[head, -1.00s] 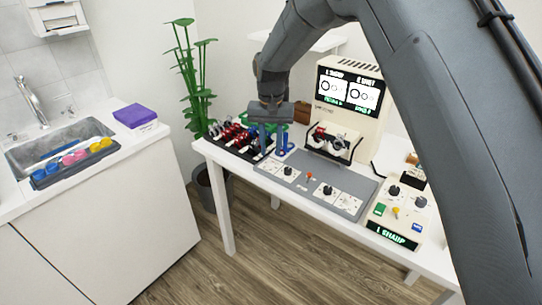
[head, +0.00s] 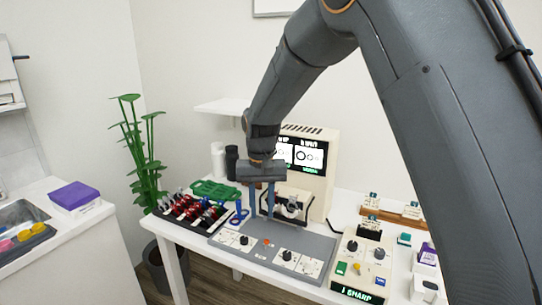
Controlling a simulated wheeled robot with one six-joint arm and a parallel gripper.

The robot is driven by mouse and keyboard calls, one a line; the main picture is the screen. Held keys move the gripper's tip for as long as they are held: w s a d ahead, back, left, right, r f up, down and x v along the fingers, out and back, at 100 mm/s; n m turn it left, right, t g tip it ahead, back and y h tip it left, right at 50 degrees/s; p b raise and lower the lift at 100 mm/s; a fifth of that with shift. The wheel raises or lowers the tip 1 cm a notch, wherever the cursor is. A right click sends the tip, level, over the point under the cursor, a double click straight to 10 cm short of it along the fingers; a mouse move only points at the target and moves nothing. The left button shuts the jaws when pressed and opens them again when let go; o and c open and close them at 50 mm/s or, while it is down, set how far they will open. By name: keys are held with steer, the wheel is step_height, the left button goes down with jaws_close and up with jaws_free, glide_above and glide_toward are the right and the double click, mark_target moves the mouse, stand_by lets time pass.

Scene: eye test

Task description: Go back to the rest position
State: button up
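My gripper (head: 261,212) hangs down over the white bench, in front of the cream eye-test machine (head: 316,190). Its two blue-grey fingers are apart, with nothing seen between them. The fingers overlap the back of the grey panel (head: 292,241) in the picture; I cannot tell their exact height above it. My arm runs from the gripper up to the top and down the right side, hiding part of the scene. The machine's screen shows ring pictures, partly covered by my arm.
A black rack (head: 188,213) of red-and-black pieces and a blue item (head: 238,214) stand left of the gripper. A control box (head: 361,270) with knobs is at right. A potted plant (head: 141,160) stands left of the bench. A purple box (head: 74,195) is by the sink.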

steer(key=shift+m, duration=0.6)
steer(key=s+d, duration=0.5)
steer(key=d, duration=0.2)
steer(key=s+d, duration=0.6)
steer(key=d, duration=0.2)
steer(key=s+d, duration=0.5)
steer(key=d, duration=0.2)
steer(key=shift+s+d+f, duration=0.15)
steer(key=shift+s+f, duration=0.15)
steer(key=shift+s, duration=0.05)
steer(key=s+d+f, duration=0.1)
steer(key=s+d, duration=0.2)
steer(key=s, duration=0.4)
steer(key=shift+s+d+f, duration=0.2)
steer(key=shift+d, duration=0.15)
